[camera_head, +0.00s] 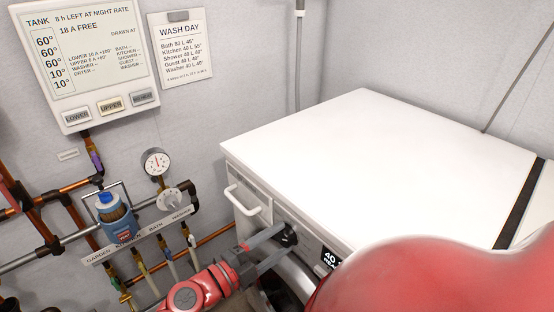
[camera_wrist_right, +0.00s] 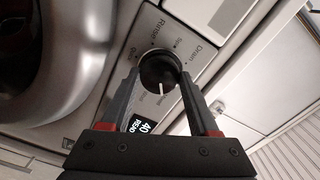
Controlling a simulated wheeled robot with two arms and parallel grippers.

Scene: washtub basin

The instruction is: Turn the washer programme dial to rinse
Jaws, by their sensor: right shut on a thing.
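The washer (camera_head: 345,150) is a white box with a flat top. Its dark round programme dial (camera_head: 287,236) is on the front face, near the corner by the drawer. In the right wrist view the dial (camera_wrist_right: 158,68) has a white pointer mark facing down in the picture, away from the "Rinse" label above it. My right gripper (camera_head: 282,240) is shut on the dial, with one finger on each side of it. These fingers (camera_wrist_right: 161,77) also show in the right wrist view. My left gripper is not in view.
A small display (camera_wrist_right: 141,126) reads "40 READ...", partly hidden. The washer's drawer handle (camera_head: 245,198) is close to my right gripper. My red arm covers the lower right.

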